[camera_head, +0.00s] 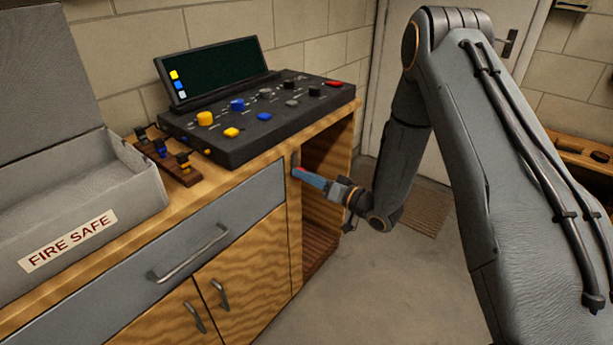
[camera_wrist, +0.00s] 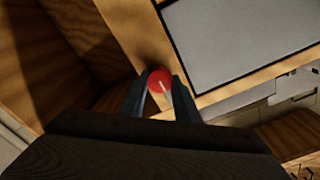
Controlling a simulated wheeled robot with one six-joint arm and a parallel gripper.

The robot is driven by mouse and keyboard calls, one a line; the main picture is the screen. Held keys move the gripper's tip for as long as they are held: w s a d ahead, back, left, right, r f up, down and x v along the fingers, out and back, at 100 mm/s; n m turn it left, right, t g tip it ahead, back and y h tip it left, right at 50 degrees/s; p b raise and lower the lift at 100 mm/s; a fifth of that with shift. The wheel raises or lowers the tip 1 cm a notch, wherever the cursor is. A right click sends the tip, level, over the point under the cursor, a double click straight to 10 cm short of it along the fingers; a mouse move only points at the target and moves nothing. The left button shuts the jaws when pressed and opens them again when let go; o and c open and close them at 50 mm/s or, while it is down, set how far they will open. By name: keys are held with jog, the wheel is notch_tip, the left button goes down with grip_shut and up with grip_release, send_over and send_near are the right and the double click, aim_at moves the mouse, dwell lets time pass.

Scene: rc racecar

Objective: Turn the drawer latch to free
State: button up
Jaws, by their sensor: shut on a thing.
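The drawer latch is a round red knob (camera_wrist: 160,81) with a pale line across its face, mounted on the wooden frame beside the drawer. In the head view only a bit of its red (camera_head: 299,171) shows at my gripper's tip. My gripper (camera_head: 308,177) reaches in from the right to the cabinet's front post. In the wrist view its two fingers (camera_wrist: 159,98) stand on either side of the knob and are shut on it. The grey drawer front (camera_head: 150,270) with a metal bar handle is closed, left of the latch.
A control panel (camera_head: 262,118) with coloured knobs and a dark screen (camera_head: 215,69) stands on the bench. A grey fire-safe box (camera_head: 70,237) is at left. Cabinet doors (camera_head: 245,260) are below the drawer. An open shelf bay (camera_head: 322,200) is right of the post. Floor (camera_head: 380,285) is clear.

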jog(key=shift+s+f, duration=0.1)
dwell(0.4)
jog(key=o, duration=1)
jog(key=shift+o, duration=0.2)
jog(key=v, duration=0.7)
jog(key=shift+s+d+b, duration=0.25)
jog(key=shift+d+b, duration=0.1)
jog(key=shift+b, duration=0.1)
jog(key=shift+w, duration=0.1)
